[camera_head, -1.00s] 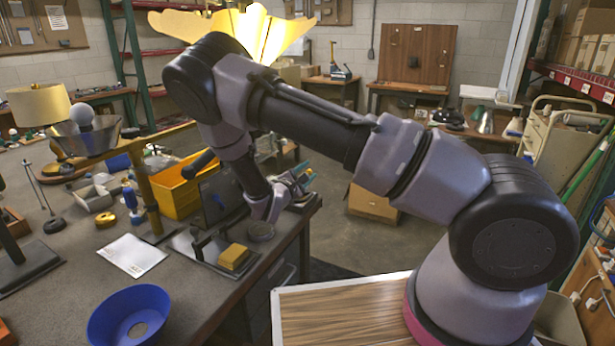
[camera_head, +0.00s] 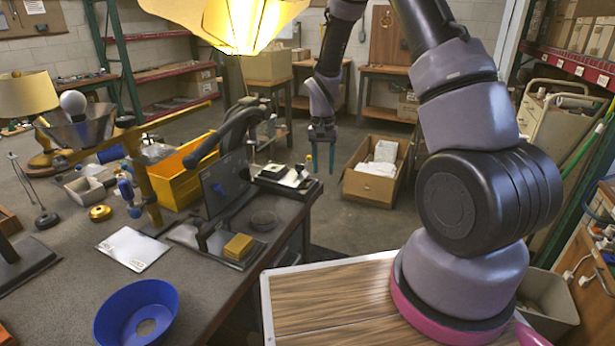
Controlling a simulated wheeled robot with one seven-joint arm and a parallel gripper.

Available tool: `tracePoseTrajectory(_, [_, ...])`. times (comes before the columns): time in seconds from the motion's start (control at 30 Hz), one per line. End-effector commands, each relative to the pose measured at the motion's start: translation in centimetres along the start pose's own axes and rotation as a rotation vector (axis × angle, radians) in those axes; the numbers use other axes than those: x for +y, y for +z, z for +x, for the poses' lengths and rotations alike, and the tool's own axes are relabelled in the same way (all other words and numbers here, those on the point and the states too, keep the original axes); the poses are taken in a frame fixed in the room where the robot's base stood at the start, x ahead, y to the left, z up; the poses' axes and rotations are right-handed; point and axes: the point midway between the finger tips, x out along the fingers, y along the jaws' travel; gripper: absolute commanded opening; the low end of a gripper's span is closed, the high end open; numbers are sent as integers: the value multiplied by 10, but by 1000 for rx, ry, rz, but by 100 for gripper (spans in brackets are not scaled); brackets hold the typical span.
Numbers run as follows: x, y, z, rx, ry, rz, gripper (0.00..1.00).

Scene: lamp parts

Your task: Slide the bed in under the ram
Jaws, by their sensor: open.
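A dark press-like device with a long black lever (camera_head: 222,140) and an upright dark panel (camera_head: 224,184) stands on the workbench. I cannot tell for certain which part is the bed or where the ram is. My gripper (camera_head: 322,160) points down with teal-tipped fingers apart, empty. It hangs right of the bench edge, above the floor, apart from the device.
A blue bowl (camera_head: 136,314), white paper (camera_head: 133,248) and yellow bin (camera_head: 182,176) are on the bench. A dark tray (camera_head: 284,182) sits at its far right corner. A yellow lampshade (camera_head: 246,22) hangs above. An open cardboard box (camera_head: 370,186) stands on the floor.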

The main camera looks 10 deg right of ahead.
Motion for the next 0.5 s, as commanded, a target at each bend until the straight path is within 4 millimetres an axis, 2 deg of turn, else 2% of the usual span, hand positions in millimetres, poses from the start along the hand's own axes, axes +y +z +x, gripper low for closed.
tracePoseTrajectory(0.03, [-3,-9,-14,11,-67,70,46])
tracePoseTrajectory(0.1, [-8,-18,-27,22,-139,144,46])
tracePoseTrajectory(0.23, [-12,-26,-40,34,-207,217,46])
tracePoseTrajectory(0.37, [-15,-28,-34,34,-218,230,46])
tracePoseTrajectory(0.5, [-19,-29,-11,32,-215,228,46])
